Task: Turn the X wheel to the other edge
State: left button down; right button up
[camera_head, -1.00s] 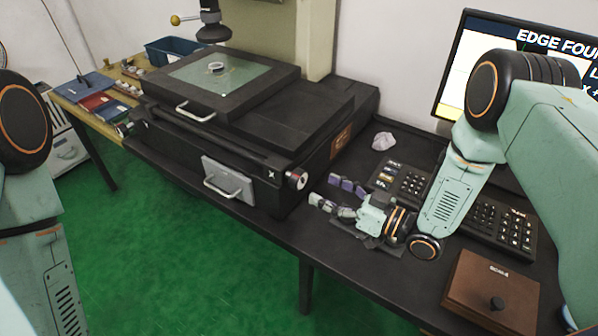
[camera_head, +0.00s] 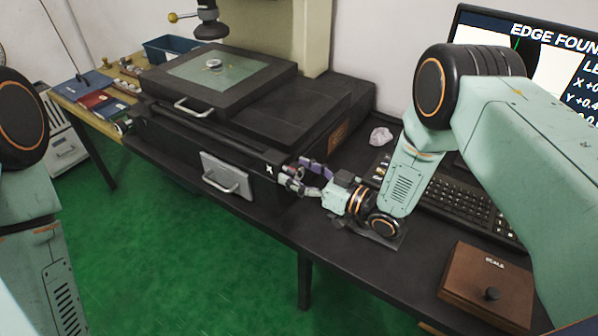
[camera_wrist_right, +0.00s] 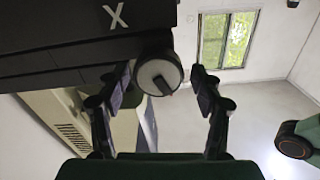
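The X wheel (camera_head: 297,171) is a small dark knob with a pale face on the right end of the black stage block, beside a white X. It shows larger in the right wrist view (camera_wrist_right: 152,72). My right gripper (camera_head: 294,173) is open, its fingertips at either side of the wheel. In the right wrist view the right gripper (camera_wrist_right: 163,74) has its left finger close to the wheel and a gap at its right finger. Contact cannot be told. A small ring (camera_head: 214,64) lies on the stage's glass plate (camera_head: 235,77). My left gripper is out of view.
A keyboard (camera_head: 455,200), a crumpled pale item (camera_head: 381,136) and a brown SCALE box (camera_head: 487,284) lie on the dark table right of the stage. A monitor (camera_head: 560,50) stands behind. A grey panel with a handle (camera_head: 222,184) is on the stage's front.

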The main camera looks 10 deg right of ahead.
jog(key=shift+w+a+f, duration=0.15)
jog(key=shift+w+f, duration=0.05)
jog(key=shift+w, duration=0.1)
jog(key=c, duration=0.5)
jog(key=shift+s, duration=0.1)
jog(key=c, duration=0.5)
jog(key=shift+n, duration=0.4)
jog(key=n, duration=0.6)
jog(key=shift+n, duration=0.3)
jog(key=n, duration=0.6)
jog(key=shift+s+a+b, duration=0.1)
jog(key=shift+s+b, duration=0.05)
jog(key=shift+b, duration=0.2)
